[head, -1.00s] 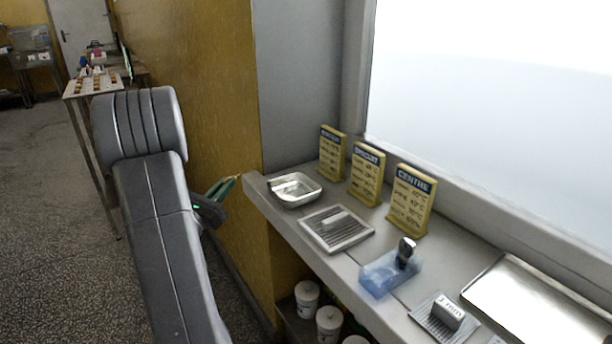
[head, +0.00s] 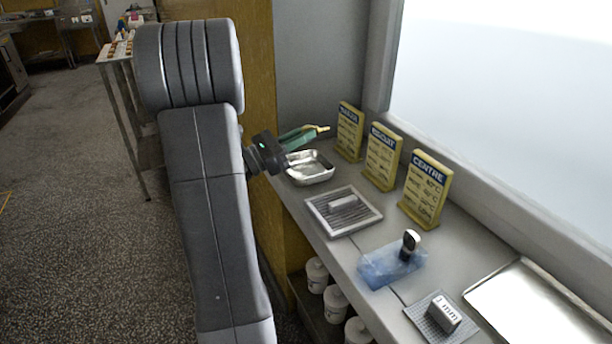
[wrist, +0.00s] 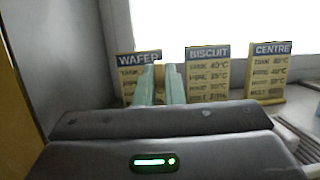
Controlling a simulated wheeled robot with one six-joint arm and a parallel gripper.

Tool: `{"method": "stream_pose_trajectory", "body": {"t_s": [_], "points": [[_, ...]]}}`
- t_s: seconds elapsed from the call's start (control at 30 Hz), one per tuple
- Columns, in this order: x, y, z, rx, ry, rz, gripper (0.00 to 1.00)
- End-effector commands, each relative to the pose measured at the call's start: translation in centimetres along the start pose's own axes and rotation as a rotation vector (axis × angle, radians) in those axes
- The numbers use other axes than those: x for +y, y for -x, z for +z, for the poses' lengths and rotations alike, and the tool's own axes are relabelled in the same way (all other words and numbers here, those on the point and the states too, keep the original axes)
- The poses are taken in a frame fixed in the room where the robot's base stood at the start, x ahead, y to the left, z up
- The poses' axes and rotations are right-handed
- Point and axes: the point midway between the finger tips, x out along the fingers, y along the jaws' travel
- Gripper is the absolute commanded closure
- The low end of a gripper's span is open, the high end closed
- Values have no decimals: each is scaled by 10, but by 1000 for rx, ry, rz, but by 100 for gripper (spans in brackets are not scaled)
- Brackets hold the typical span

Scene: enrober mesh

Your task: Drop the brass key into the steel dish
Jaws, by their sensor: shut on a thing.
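The steel dish (head: 314,179) is a shallow, shiny rectangular tray at the far left end of the sill counter. My gripper (head: 316,130) has green fingers and is above the dish's back part, pointing right toward the signs. It is shut on the brass key (head: 324,128), of which a small yellow end shows past the fingertips. In the wrist view a brownish-yellow strip of the key (wrist: 159,76) shows between the two fingers. The dish is hidden in the wrist view by the gripper's body.
Yellow signs for WAFER (head: 349,131), BISCUIT (head: 382,157) and CENTRE (head: 426,189) stand close behind the dish.

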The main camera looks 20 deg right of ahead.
Motion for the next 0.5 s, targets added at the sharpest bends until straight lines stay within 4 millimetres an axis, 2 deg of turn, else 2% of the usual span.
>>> {"method": "stream_pose_trajectory", "body": {"t_s": [0.03,0.2,0.5], "points": [[0,4,-11,0,0,0,100],[0,8,-24,-1,-1,0,100],[0,8,-24,-1,-2,0,100]]}}
